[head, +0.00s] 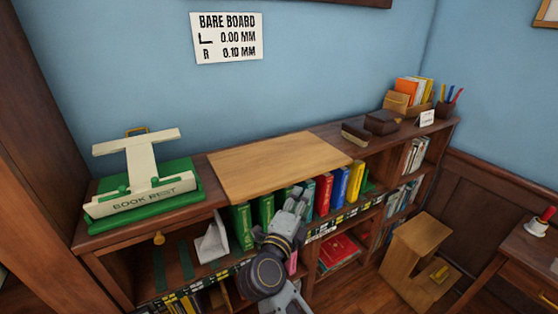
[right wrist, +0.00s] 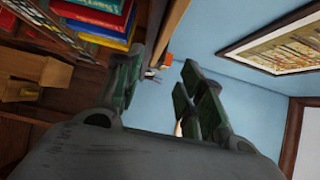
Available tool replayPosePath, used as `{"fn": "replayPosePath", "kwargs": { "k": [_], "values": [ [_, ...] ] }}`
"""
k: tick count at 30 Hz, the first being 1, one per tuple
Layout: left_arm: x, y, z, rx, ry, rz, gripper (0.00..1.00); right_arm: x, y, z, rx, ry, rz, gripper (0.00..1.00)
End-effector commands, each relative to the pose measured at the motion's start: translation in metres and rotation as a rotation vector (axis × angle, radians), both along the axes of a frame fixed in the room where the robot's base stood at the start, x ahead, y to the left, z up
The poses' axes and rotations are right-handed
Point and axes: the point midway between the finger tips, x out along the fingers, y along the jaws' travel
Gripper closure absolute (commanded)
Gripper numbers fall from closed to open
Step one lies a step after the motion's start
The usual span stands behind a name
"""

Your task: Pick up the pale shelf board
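The pale shelf board (head: 278,166) lies flat on top of the low bookcase, with its front edge above a row of books. My right gripper (head: 297,194) is at that front edge, in front of the green and red books. In the right wrist view my right gripper (right wrist: 162,75) has its two fingers apart, with blue wall showing between them. A wooden edge (right wrist: 172,32) runs up past the gap between the fingertips. I cannot tell whether the fingers touch the board. My left gripper is not in view.
A green and cream book rest (head: 145,190) stands left of the board. Dark boxes (head: 380,122) and a holder of orange books (head: 408,92) stand to its right. A wall sign (head: 227,38) reads "BARE BOARD". A wooden step stool (head: 415,245) is on the floor at right.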

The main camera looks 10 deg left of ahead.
Motion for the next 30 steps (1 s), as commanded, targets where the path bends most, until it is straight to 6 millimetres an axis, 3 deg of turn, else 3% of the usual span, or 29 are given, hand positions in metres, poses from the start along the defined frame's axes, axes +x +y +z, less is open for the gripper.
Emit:
{"fn": "replayPosePath", "kwargs": {
  "k": [8,24,30],
  "values": [
    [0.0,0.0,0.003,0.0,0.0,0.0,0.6,0.015,-0.005,0.001,-0.003,-0.002,-0.002,0.61],
    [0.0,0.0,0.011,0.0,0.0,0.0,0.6,0.074,-0.023,0.001,-0.004,-0.002,-0.002,0.61],
    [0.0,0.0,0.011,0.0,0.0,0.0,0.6,0.082,-0.026,0.0,0.0,-0.001,-0.001,0.61]
  ]
}}
